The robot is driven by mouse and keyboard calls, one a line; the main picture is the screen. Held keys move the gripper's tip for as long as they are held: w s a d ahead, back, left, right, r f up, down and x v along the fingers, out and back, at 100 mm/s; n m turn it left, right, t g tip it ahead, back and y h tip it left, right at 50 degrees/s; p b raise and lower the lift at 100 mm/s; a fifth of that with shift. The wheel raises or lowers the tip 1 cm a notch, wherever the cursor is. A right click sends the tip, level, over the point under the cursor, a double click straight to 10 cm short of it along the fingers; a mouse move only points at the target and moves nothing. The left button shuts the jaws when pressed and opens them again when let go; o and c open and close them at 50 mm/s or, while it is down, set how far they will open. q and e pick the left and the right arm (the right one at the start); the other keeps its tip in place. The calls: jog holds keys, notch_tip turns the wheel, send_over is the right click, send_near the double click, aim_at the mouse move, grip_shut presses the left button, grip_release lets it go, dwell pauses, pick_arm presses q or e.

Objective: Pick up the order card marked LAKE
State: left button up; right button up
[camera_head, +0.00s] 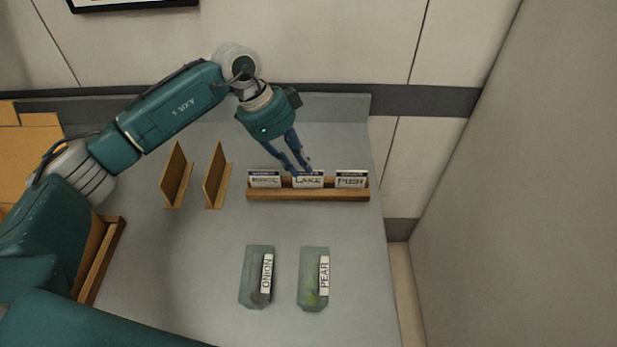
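The LAKE card (308,182) is white with a dark top edge. It stands upright in the middle slot of a wooden card rack (308,195), between a card on its left (264,180), whose word is hard to read, and the PIER card (351,181). My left gripper (303,171) points down at the top edge of the LAKE card. Its two blue fingers show a small gap between them. The tips overlap the card's top in this view, and I cannot tell whether they touch it. My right gripper is not in view.
Two wooden dividers (176,180) (216,180) stand left of the rack. Greenish packs labelled ONION (254,277) and PEAR (312,280) lie in front on the grey table (190,270). A wooden crate edge (98,262) is at the left. A wall stands behind.

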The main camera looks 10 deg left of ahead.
aim_at(308, 177)
pick_arm(q)
jog(key=p+x, duration=0.1)
jog(key=x, duration=0.4)
jog(key=shift+f, duration=0.1)
jog(key=shift+w+d+f, duration=0.1)
jog(key=shift+w+f, duration=0.05)
jog(key=shift+f, duration=0.2)
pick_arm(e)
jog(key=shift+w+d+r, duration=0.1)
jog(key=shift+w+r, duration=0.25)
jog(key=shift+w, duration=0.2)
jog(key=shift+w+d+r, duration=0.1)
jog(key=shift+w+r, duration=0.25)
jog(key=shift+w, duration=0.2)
pick_arm(q)
jog(key=shift+c, duration=0.5)
grip_shut()
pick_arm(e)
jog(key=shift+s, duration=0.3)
